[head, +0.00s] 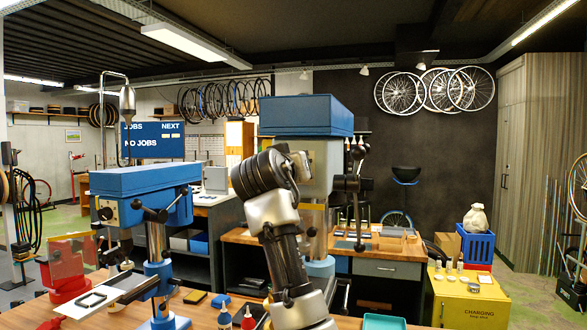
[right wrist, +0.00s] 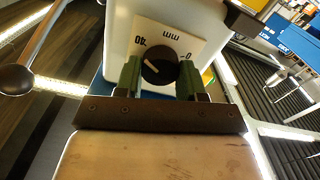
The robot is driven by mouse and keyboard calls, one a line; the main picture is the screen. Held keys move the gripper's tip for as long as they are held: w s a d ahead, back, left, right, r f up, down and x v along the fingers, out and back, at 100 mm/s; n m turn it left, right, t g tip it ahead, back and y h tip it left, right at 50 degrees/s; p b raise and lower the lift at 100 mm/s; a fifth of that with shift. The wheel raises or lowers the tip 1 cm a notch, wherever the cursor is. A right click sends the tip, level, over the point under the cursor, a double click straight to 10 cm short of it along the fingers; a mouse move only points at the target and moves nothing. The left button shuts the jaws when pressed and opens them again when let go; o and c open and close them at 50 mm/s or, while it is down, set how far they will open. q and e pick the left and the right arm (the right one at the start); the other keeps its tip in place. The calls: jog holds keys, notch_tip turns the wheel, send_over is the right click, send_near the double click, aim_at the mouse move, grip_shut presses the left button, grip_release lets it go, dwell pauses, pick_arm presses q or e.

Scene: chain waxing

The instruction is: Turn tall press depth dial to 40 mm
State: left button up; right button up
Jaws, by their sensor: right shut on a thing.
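The tall press (head: 308,115), with a blue top and a pale body, stands in the middle of the head view, partly hidden by my right arm. In the right wrist view its depth dial is a round black knob (right wrist: 158,66) on a white scale plate (right wrist: 171,38). The plate reads upside down, with 40 at left, mm at top and 0 at right. The knob's white pointer line aims left and slightly up, toward the 40 side. My right gripper (right wrist: 159,82) is shut on the dial, a green finger on each side. My left gripper is not in view.
A shorter blue press (head: 146,180) with black-knobbed handles stands at left on the wooden bench. A lever with a ball knob (right wrist: 15,79) is beside the dial. Small bottles (head: 225,317) and a teal tray (head: 384,322) are at the front. A yellow cabinet (head: 468,300) stands at right.

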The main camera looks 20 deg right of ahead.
jog(key=shift+f, duration=0.3)
jog(key=o, duration=0.9)
jog(key=shift+a+r, duration=0.1)
jog(key=shift+r, duration=0.1)
jog(key=shift+o, duration=0.2)
jog(key=shift+s, duration=0.1)
jog(key=b+v, duration=0.4)
jog(key=v, duration=0.6)
jog(key=shift+s+a+b, duration=0.25)
jog(key=shift+b, duration=0.1)
